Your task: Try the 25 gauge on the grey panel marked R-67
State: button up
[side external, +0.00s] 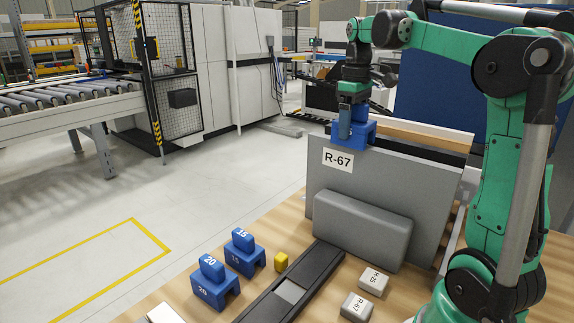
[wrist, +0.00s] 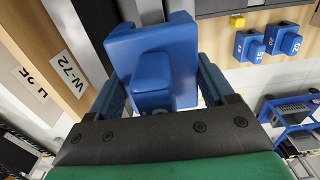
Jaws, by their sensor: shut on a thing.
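The grey panel marked R-67 (side external: 325,205) stands upright on the bench in the side external view, its label near the top left corner. My gripper (side external: 346,122) is shut on a blue gauge (side external: 364,133) at the panel's top edge. The gauge's lower part overlaps the top of the panel; I cannot tell whether it touches or straddles it. Its number is not clearly readable. In the wrist view the held gauge (wrist: 150,75) sits between the fingers. Two other blue gauges, marked 15 (side external: 245,256) and 20 (side external: 213,286), stand on the bench.
A rounded grey block (side external: 362,230) sits against the panel's front. A dark rail (side external: 318,265), a yellow piece (side external: 281,262) and small blocks marked H-25 (side external: 374,281) and R-67 (side external: 356,306) lie in front. Other panels stand behind; one is marked W-72 (wrist: 68,72).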

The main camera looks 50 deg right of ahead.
jog(key=shift+f, duration=0.5)
dwell(0.5)
jog(key=o, duration=1.3)
jog(key=shift+r, duration=4)
